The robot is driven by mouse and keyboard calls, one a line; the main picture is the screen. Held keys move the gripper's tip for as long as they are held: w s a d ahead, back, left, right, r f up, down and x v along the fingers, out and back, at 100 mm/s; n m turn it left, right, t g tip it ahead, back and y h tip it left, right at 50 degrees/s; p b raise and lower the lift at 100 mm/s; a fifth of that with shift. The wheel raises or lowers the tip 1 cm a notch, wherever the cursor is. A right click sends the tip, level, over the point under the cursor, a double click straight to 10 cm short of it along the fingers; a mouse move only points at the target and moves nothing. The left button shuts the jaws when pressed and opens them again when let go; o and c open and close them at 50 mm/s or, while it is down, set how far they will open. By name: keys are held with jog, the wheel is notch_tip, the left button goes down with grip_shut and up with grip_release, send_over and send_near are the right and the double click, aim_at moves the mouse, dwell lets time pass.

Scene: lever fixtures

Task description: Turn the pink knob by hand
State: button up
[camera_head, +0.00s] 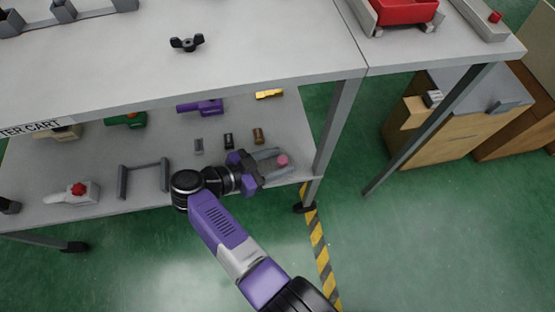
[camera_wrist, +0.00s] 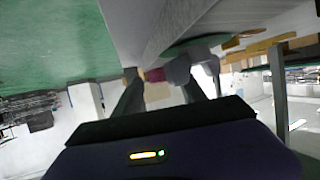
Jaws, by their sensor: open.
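The pink knob (camera_head: 282,160) sits on a grey fixture on the lower shelf, near the shelf's right end. My gripper (camera_head: 268,167) is just left of it, low over the shelf and pointing toward it. In the wrist view the pink knob (camera_wrist: 154,75) shows between the tips of my two dark fingers, with a grey part beside it on the right. My gripper (camera_wrist: 160,92) is open. The fingers stand on either side of the knob; I cannot tell whether either touches it. My gripper hides part of the fixture in the head view.
The lower shelf (camera_head: 115,160) also holds a grey handle bar (camera_head: 143,178), a red-knobbed box (camera_head: 79,191) and several small fixtures behind my gripper. A table leg (camera_head: 335,125) stands close to the right. The upper tabletop (camera_head: 270,45) overhangs the shelf's back. Floor in front is clear.

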jog(key=p+v, duration=0.1)
jog(key=v, duration=0.6)
jog(key=shift+s+a+r+p, duration=0.15)
jog(key=shift+a+p, duration=0.1)
jog(key=shift+p, duration=0.05)
